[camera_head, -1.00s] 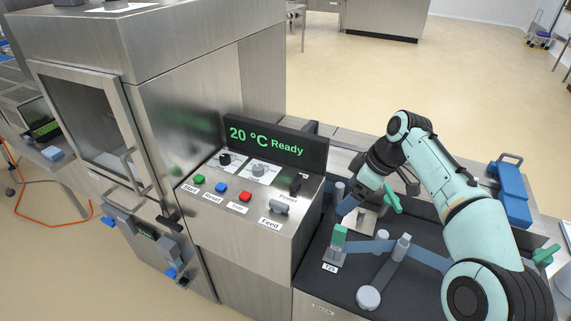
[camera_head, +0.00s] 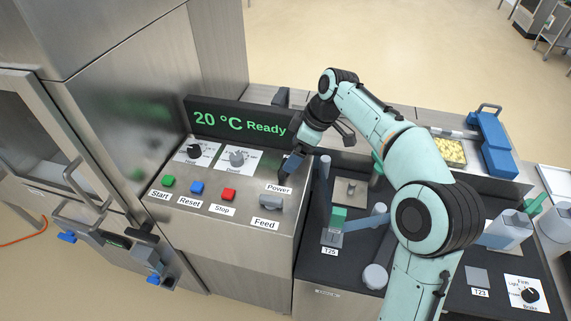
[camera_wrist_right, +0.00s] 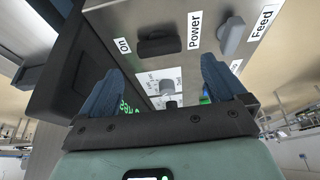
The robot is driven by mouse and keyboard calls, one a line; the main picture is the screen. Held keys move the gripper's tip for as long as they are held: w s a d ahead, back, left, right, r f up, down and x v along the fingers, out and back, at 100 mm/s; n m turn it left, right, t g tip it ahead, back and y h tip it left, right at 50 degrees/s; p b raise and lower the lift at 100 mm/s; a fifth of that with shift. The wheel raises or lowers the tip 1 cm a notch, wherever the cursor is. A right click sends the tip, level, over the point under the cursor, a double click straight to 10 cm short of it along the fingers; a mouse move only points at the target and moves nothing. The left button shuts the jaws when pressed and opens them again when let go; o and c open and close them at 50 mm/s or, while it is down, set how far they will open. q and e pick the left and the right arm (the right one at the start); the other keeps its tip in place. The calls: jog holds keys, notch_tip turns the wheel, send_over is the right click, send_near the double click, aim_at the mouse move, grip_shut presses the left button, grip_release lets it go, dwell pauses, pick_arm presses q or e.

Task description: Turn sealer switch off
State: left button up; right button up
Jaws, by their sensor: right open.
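The sealer's control panel (camera_head: 215,190) slopes below a dark display (camera_head: 240,130) that reads "20 °C Ready". The black power switch (camera_wrist_right: 160,43) shows in the right wrist view, between an "on" label (camera_wrist_right: 123,45) and a "Power" label (camera_wrist_right: 194,30). Which way it is set I cannot tell. My left gripper is not in view.
A grey feed knob (camera_head: 270,202) sits close to the switch. Green (camera_head: 168,182), blue (camera_head: 197,187) and red (camera_head: 229,195) buttons lie to its left, two dials behind. The display stands up behind the panel. A dark conveyor area (camera_head: 345,255) with fixtures lies right.

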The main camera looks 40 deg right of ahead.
jog(key=x, duration=0.6)
jog(key=shift+w+f+b, duration=0.15)
jog(key=shift+f+b, duration=0.1)
jog(key=shift+b, duration=0.05)
jog(key=shift+a, duration=0.1)
jog(key=c, duration=1.1)
jog(key=shift+o, duration=0.2)
